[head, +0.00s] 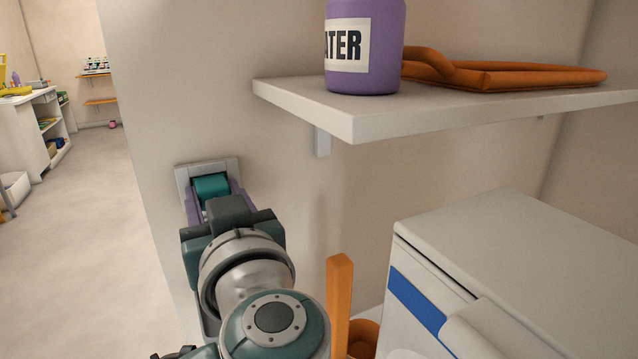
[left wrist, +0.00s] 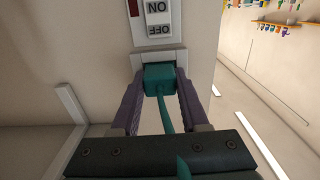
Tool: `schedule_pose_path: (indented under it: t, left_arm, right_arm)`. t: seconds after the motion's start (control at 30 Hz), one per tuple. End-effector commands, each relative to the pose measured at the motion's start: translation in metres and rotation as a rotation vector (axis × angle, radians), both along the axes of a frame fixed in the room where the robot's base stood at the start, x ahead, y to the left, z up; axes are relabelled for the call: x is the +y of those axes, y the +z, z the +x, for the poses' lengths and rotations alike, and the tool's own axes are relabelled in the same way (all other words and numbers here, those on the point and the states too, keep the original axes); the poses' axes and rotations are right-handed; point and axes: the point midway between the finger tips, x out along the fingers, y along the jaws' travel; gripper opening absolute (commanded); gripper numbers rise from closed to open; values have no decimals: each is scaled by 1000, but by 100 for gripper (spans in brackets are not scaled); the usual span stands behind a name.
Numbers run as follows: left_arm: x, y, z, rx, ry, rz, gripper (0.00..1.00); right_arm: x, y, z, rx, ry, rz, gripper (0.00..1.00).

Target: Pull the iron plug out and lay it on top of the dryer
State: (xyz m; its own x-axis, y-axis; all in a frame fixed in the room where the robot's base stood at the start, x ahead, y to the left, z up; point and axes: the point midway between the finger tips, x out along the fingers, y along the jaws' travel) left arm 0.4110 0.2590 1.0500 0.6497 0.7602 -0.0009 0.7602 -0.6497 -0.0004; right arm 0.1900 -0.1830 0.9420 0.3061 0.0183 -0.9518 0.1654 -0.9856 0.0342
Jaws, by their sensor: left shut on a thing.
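The teal iron plug (head: 211,188) is at the pale wall socket (head: 183,172), on the wall left of the shelf. In the left wrist view the plug (left wrist: 158,77) sits against the socket plate (left wrist: 173,57), with its teal cord hanging down toward my wrist. My left gripper (head: 208,193) has its purple fingers shut on the plug from both sides. How deep the plug sits in the socket cannot be told. The dryer appears to be the white box (head: 530,235) with a blue stripe at the lower right; its flat top is bare where visible. My right gripper is out of view.
A white shelf (head: 353,130) juts out above and right of the socket, holding a purple bottle (head: 382,50) and an orange item (head: 520,77). An orange upright bar (head: 340,300) stands between my left arm and the dryer. An ON/OFF switch (left wrist: 159,17) is above the socket.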

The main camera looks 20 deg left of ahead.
Motion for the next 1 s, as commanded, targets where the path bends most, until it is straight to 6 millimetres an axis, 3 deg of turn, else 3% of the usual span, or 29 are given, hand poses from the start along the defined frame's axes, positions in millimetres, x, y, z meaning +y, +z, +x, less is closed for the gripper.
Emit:
schedule_pose_path:
  t: [0.43, 1.0]
  left_arm:
    - [-1, 1, -1, -1, 0, 1, 0]
    - [-19, 1, -16, 0, 0, 0, 0]
  right_arm:
    - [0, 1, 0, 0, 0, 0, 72]
    - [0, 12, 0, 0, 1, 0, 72]
